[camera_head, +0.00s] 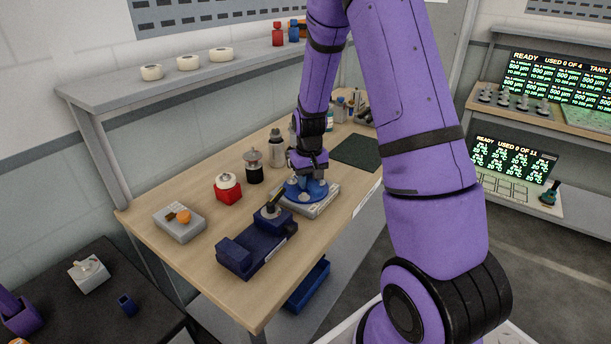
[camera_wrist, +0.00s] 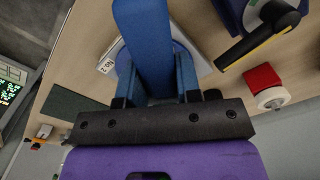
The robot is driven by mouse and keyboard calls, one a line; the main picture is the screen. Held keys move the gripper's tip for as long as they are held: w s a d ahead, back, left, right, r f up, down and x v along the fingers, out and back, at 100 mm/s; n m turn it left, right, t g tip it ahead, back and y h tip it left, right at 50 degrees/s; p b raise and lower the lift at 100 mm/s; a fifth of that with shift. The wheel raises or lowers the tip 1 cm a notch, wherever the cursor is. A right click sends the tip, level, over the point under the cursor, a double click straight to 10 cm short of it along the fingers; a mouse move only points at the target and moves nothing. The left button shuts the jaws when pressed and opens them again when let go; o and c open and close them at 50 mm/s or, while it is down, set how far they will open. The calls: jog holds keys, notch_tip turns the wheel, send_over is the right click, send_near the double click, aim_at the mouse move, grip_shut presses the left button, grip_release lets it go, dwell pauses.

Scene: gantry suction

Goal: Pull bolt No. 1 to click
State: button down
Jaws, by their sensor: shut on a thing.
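Bolt No. 1 (camera_head: 303,190) appears to be the blue fixture on a pale plate on the wooden bench in the head view. In the wrist view its pale plate (camera_wrist: 107,64) carries a partly covered "No" label. A wide blue bar (camera_wrist: 150,30) runs between my fingers and hides much of the fixture. My gripper (camera_wrist: 155,70) is shut on this bar, with a blue finger on each side. In the head view my gripper (camera_head: 306,175) is directly over the fixture, and its fingertips are too small to make out.
A navy device (camera_head: 256,246) with a black lever stands close in front of the fixture. A red block with a white top (camera_head: 227,187), a black-based jar (camera_head: 254,168) and a grey bottle (camera_head: 277,150) stand to the left. A dark green mat (camera_head: 356,152) lies behind right.

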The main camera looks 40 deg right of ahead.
jog(key=shift+s+d+n, duration=0.1)
jog(key=shift+d+n, duration=0.15)
jog(key=shift+n, duration=0.05)
jog(key=shift+f, duration=0.1)
jog(key=shift+f, duration=2.75)
